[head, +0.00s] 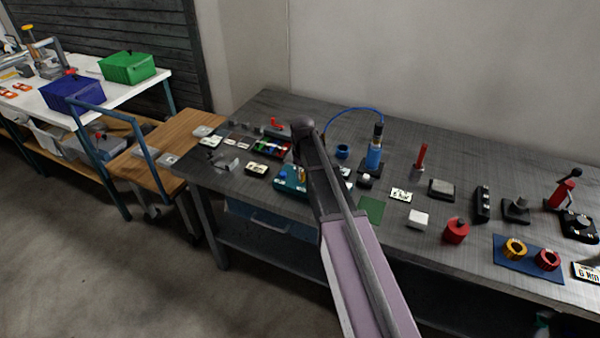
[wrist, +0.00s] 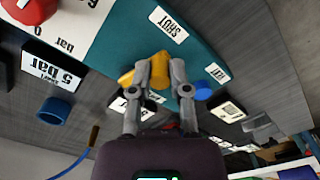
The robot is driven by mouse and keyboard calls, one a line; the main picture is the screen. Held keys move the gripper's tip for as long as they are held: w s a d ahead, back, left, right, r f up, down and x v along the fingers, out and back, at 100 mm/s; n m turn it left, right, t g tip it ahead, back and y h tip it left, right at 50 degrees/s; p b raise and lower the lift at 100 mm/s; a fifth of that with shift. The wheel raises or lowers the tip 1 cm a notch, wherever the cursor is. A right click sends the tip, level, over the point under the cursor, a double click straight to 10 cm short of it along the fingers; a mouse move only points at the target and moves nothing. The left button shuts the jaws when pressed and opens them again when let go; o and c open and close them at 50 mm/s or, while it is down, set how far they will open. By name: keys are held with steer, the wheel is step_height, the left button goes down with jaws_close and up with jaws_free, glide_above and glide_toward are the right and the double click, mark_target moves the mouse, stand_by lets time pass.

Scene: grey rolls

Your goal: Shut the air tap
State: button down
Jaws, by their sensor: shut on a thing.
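The air tap's teal board (wrist: 207,52) fills the upper middle of the wrist view, with a white SHUT label (wrist: 167,24) and a second label (wrist: 217,73) to its right. The yellow tap handle (wrist: 160,72) is between the fingers of my gripper (wrist: 160,74), which is shut on it. A yellow end of it shows left of the left finger. I cannot tell which label the handle lines up with. A blue round part (wrist: 206,90) sits right of the fingers. In the head view, the teal board (head: 289,186) is partly hidden behind my arm.
A 5 bar card (wrist: 52,68) and a blue ring (wrist: 54,110) lie left of the board in the wrist view. In the head view, a blue cylinder (head: 374,157) with a hose, a green mat (head: 370,210) and a white block (head: 418,219) stand to the right.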

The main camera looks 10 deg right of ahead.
steer(key=shift+s+d+n, duration=0.15)
steer(key=shift+s+n, duration=0.05)
steer(key=shift+n, duration=0.4)
steer(key=shift+s+d+n, duration=0.15)
steer(key=shift+s+n, duration=0.05)
steer(key=shift+n, duration=0.4)
steer(key=c, duration=0.6)
jaws_free()
steer(key=shift+w, duration=0.1)
